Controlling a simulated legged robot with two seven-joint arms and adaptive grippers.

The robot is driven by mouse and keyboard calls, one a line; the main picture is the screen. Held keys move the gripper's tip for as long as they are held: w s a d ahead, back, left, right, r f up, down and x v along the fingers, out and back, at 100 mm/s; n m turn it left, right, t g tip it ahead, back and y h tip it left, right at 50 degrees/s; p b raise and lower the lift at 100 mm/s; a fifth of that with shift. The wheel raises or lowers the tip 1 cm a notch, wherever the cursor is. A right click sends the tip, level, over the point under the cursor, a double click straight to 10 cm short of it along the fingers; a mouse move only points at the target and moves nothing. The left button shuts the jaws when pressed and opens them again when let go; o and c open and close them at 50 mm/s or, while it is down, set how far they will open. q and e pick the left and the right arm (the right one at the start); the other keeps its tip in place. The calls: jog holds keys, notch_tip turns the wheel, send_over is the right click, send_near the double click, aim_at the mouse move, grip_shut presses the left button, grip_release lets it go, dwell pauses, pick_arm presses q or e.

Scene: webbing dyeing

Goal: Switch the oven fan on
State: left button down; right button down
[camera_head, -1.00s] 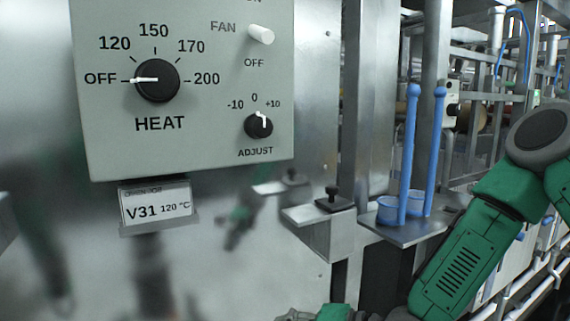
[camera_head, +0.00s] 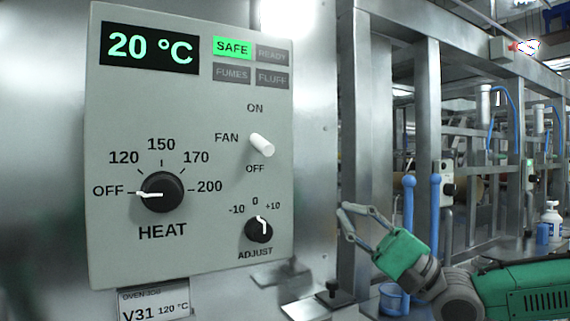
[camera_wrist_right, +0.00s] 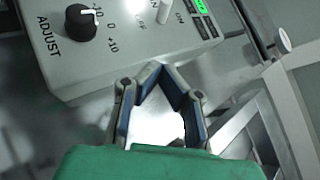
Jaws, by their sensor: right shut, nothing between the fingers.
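The white fan switch (camera_head: 262,145) is a short lever on the grey oven panel (camera_head: 120,240), between the words ON and OFF. It tilts down toward OFF. In the right wrist view the switch (camera_wrist_right: 160,11) is at the top edge, partly cut off. My right gripper (camera_head: 345,210) is right of the panel and lower than the switch, apart from both. In the right wrist view its fingertips (camera_wrist_right: 160,70) meet near the panel's edge, with nothing between them. My left gripper is not in view.
The heat knob (camera_head: 161,193) points to OFF, with the adjust knob (camera_head: 259,229) to its right. The display (camera_head: 150,47) reads 20 °C and the SAFE lamp (camera_head: 232,48) is green. Metal posts (camera_head: 376,120) and blue rods (camera_head: 408,205) stand right of the panel.

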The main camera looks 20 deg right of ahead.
aim_at(287, 166)
jog(key=x, duration=0.4)
jog(key=s+p+x, duration=0.1)
jog(key=x, duration=0.3)
jog(key=a+x, duration=0.1)
jog(key=x, duration=0.3)
jog(key=shift+s+a+r, duration=0.15)
jog(key=shift+s+a, duration=0.05)
jog(key=shift+s, duration=0.1)
jog(key=shift+s+a+r, duration=0.15)
jog(key=shift+a+r, duration=0.1)
jog(key=shift+a, duration=0.1)
jog(key=shift+p, duration=0.35)
